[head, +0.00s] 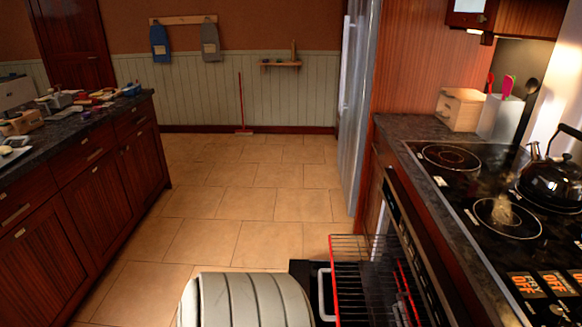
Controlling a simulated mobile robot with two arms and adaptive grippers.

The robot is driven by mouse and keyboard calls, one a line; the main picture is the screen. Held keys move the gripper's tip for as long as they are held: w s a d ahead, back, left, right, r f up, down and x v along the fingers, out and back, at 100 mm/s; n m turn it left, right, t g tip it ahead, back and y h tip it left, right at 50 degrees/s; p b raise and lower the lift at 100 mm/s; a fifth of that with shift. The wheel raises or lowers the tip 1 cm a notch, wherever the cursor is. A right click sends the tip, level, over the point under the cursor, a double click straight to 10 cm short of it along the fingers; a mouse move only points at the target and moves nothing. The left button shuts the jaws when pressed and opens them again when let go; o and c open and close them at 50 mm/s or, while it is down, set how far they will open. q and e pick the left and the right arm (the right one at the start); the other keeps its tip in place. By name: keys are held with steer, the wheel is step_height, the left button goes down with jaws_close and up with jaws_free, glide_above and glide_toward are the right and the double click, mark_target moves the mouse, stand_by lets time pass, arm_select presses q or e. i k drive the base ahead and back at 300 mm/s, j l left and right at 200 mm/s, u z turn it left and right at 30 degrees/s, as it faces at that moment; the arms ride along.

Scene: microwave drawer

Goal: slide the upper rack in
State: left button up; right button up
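The upper rack (362,250) is a wire grid with a red front edge. It sticks out of the oven (412,235) under the right counter, over the floor side. Another red edge (405,292) shows below and behind its wires, seemingly part of a lower rack. A dark panel with a pale handle (322,296) lies low beside the rack, probably the opened oven door. Neither of my grippers can be made out in the head view, so contact with the rack does not show.
A black cooktop (490,215) with a kettle (552,180) tops the right counter. A tall steel fridge (358,110) stands beyond it. Cluttered cabinets (80,180) line the left side. The tiled floor (235,200) between is clear. A pale ribbed shape fills the bottom middle.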

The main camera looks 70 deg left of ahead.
mark_target(331, 270)
steer(key=u, duration=1.75)
